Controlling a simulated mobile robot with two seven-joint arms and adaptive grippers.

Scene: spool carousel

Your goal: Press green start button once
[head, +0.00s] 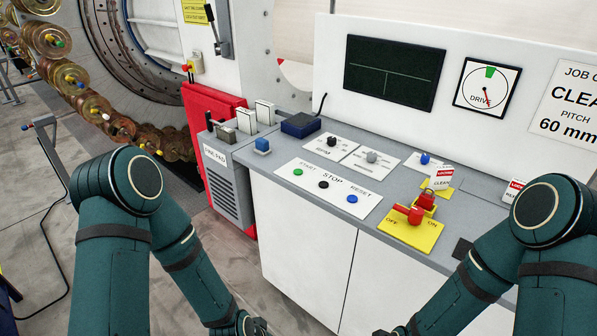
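The green start button (298,172) sits at the left of a white label plate on the grey console top, under the word START. The black stop button (324,184) and the blue reset button (352,198) are to its right on the same plate. Both my arms bend down to the bottom edge of the head view. Only dark parts at the ends of my forearms show there, low in front of the white cabinet and well apart from the buttons.
A red switch handle (408,213) on a yellow OFF/ON plate (411,234) stands right of the buttons. A dark screen (393,72) and a DRIVE dial (486,87) are on the back panel. Spools (72,78) stand far left.

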